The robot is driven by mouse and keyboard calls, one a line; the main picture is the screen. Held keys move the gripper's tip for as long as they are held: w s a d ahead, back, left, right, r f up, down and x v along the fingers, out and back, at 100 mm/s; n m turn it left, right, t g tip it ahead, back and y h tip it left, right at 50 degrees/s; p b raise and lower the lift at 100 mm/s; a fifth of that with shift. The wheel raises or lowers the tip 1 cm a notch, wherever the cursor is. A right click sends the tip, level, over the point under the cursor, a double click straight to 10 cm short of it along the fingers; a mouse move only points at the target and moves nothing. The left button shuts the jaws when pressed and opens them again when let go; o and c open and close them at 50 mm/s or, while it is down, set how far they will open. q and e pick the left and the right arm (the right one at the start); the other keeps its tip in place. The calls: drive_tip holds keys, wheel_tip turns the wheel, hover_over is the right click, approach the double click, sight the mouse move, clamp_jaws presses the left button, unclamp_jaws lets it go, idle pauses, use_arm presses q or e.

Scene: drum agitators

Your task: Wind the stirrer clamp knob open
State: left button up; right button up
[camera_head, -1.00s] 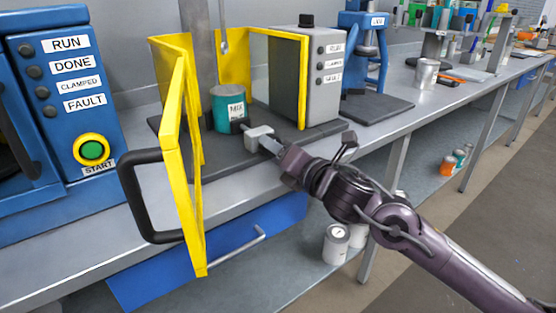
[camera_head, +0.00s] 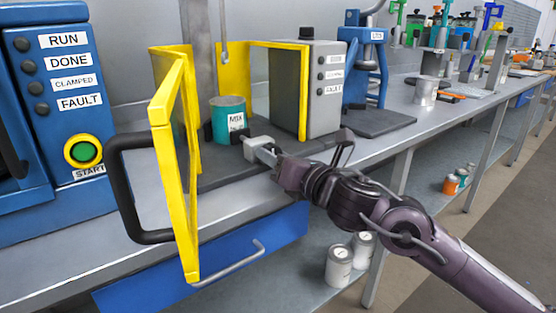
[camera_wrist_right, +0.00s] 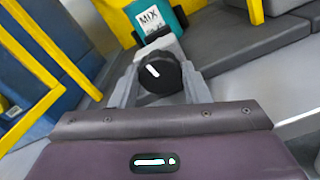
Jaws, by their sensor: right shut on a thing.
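The stirrer clamp knob (camera_wrist_right: 160,72) is black and round with a white mark on its face. In the right wrist view it sits between the two grey fingers of my right gripper (camera_wrist_right: 158,85), which is shut on it. In the head view the right gripper (camera_head: 258,150) reaches in at the front of the stirrer, and the knob is mostly hidden by it. A teal can labelled MIX (camera_head: 229,119) stands just behind the knob; it also shows in the right wrist view (camera_wrist_right: 155,20). My left gripper is not in view.
A yellow-framed guard door (camera_head: 176,180) with a black handle (camera_head: 128,190) stands open to the left of my arm. A grey control box (camera_head: 325,90) stands right of the can. A blue machine with a green START button (camera_head: 82,152) is at far left. White cans (camera_head: 339,266) stand on the lower shelf.

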drive_tip(key=shift+f, duration=0.1)
drive_tip(key=o, duration=1)
drive_tip(key=v, duration=0.8)
drive_tip(key=shift+w+a, duration=0.1)
